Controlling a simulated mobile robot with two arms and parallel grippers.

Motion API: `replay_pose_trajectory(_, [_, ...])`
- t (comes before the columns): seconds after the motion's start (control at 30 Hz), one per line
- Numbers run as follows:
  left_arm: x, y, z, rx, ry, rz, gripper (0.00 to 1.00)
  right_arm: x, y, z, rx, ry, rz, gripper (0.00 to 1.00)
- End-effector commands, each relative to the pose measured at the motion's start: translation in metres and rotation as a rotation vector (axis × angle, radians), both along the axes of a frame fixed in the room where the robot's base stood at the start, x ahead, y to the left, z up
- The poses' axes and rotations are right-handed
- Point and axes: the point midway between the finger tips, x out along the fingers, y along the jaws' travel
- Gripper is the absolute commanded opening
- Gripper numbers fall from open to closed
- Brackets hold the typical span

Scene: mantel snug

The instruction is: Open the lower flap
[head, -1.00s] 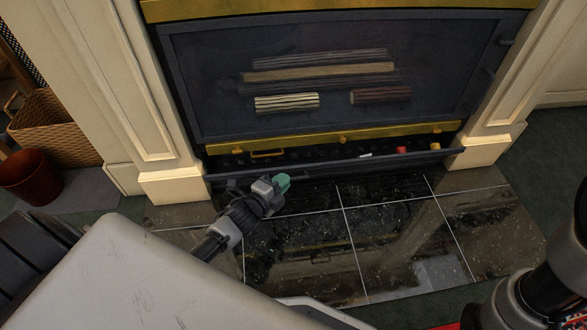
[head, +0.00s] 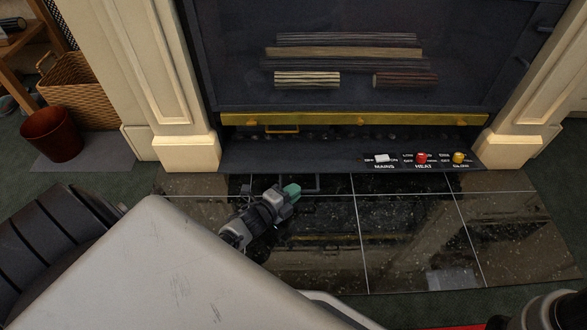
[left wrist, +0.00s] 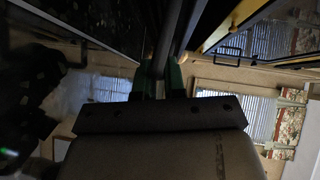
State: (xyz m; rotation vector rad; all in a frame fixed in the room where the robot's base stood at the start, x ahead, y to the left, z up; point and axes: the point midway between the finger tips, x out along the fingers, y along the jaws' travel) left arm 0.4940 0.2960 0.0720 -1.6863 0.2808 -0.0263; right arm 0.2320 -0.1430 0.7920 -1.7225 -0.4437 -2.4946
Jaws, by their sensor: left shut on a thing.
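The lower flap (head: 285,158) is a long dark panel under the brass strip of the fireplace. It is swung down and lies nearly flat, just above the hearth tiles. A dark bar handle (head: 312,190) shows at its front edge. My left gripper (head: 291,190), with green fingertips, is shut on the handle. In the left wrist view a dark bar runs up from between the green fingers (left wrist: 160,78); the gripper body hides the lower part. My right gripper is not in view; only part of my right arm shows at the lower right.
White, red and yellow controls (head: 421,158) labelled mains, heat and glow are exposed behind the flap. Pale pillars (head: 188,150) flank the opening. A red-brown bin (head: 52,134) stands at left.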

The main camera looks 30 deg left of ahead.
Motion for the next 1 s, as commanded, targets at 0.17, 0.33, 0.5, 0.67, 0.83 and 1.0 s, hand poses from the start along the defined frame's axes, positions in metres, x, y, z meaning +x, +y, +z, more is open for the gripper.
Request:
replay_pose_trajectory(0.17, [0.0025,0.0058,-0.0006,0.013,-0.002,0.008,0.00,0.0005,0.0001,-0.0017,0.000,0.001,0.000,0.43])
replay_pose_trajectory(0.33, [0.0025,0.0062,-0.0001,0.013,-0.002,0.008,0.00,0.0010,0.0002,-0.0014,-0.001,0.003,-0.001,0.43])
replay_pose_trajectory(0.5, [0.0026,0.0065,0.0003,0.013,-0.003,0.009,0.14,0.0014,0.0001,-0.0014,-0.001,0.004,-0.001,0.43])
replay_pose_trajectory(0.67, [0.0018,0.0045,-0.0003,0.009,-0.003,0.006,0.36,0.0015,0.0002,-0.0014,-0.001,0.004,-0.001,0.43])
replay_pose_trajectory(0.83, [0.0012,0.0029,-0.0007,0.005,-0.003,0.003,0.36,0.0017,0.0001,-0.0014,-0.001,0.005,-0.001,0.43])
replay_pose_trajectory(1.0, [-0.0047,0.0032,0.0012,0.003,0.000,0.003,0.36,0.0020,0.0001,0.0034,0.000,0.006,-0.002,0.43])
